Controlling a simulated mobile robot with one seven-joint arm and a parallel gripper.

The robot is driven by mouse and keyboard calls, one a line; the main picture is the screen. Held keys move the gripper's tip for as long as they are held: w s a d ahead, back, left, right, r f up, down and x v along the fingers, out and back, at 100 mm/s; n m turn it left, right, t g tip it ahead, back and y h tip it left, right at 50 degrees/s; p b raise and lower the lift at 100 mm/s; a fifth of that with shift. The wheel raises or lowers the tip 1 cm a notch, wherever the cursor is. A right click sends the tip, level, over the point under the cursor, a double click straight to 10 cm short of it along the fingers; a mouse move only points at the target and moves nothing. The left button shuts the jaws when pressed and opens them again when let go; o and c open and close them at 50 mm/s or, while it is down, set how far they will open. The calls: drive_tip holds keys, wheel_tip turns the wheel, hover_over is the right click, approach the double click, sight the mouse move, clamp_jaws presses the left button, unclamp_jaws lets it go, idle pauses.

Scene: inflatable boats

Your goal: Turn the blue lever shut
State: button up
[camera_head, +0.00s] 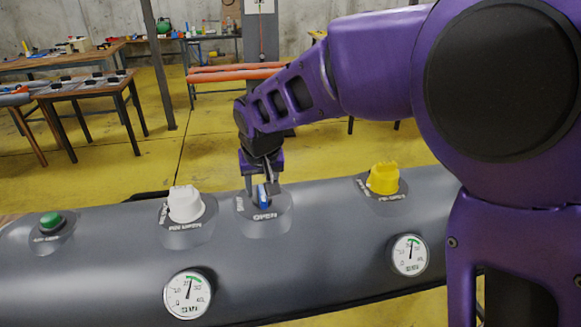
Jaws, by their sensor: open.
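The blue lever (262,197) stands on a round dark base on top of the grey inflatable tube (110,275). The word "OPEN" shows on the base in front of it. My gripper (261,190) is open and points down at the lever from above. Its fingers are on both sides of the lever, and part of the lever is hidden by them. I cannot tell whether the fingers touch it.
A white knob (185,204) is left of the lever and a yellow knob (383,178) is right. A green button (51,221) is at far left. Two gauges (188,294) (409,255) are on the tube's front. Tables (95,88) stand behind on the yellow floor.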

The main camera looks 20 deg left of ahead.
drive_tip(key=shift+w+f, duration=0.1)
drive_tip(key=shift+f, duration=0.25)
clamp_jaws()
